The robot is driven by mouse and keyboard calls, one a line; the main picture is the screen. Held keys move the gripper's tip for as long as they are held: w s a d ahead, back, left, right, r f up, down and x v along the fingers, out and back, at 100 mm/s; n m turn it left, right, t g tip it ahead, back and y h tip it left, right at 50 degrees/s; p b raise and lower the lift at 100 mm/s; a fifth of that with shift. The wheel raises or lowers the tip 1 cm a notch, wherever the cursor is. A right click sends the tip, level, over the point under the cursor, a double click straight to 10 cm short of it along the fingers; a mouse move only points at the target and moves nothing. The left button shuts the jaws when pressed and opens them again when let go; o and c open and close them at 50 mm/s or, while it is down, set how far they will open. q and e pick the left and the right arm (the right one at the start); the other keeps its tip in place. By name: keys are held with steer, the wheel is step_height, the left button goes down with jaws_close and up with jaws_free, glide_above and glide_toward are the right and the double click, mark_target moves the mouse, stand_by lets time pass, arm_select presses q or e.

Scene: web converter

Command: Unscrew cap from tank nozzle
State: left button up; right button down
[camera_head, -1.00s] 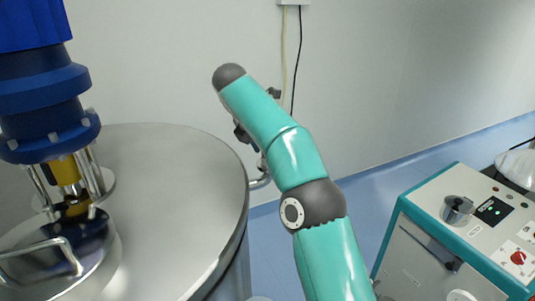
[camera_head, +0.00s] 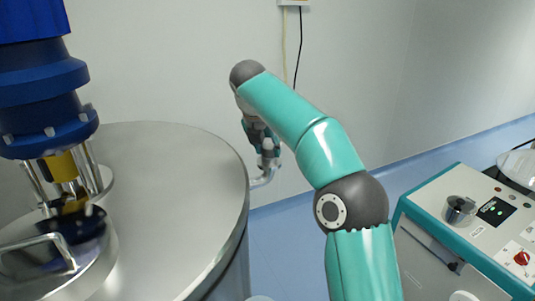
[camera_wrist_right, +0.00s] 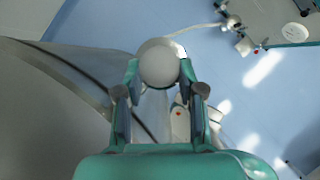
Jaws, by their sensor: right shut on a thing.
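The tank (camera_head: 180,175) is a large grey metal vessel on the left in the head view. Its nozzle (camera_head: 264,179) is a short bent pipe at the tank's right side. My right gripper (camera_head: 266,147) is above the nozzle's upturned end, pointing down. In the right wrist view, a round pale grey cap (camera_wrist_right: 158,64) sits between the two fingers of the right gripper (camera_wrist_right: 160,72), which are shut on it. The cap is mostly hidden by the fingers in the head view, and I cannot tell how far it is screwed on. My left gripper is not in view.
A blue motor unit (camera_head: 42,90) stands on the tank lid at the left. A white and teal control cabinet (camera_head: 470,235) with a metal knob and red switch stands at the lower right. Blue floor (camera_head: 285,245) lies between tank and cabinet.

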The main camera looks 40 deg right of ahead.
steer(key=n, duration=0.1)
steer(key=n+y, duration=0.1)
steer(key=shift+s+d+n+t, duration=0.2)
steer(key=shift+s+n+t, duration=0.1)
steer(key=shift+t, duration=0.1)
steer(key=shift+n, duration=0.7)
steer(key=c, duration=0.8)
jaws_free()
steer(key=shift+t, duration=0.3)
steer(key=shift+w+p, duration=0.1)
steer(key=shift+p, duration=0.25)
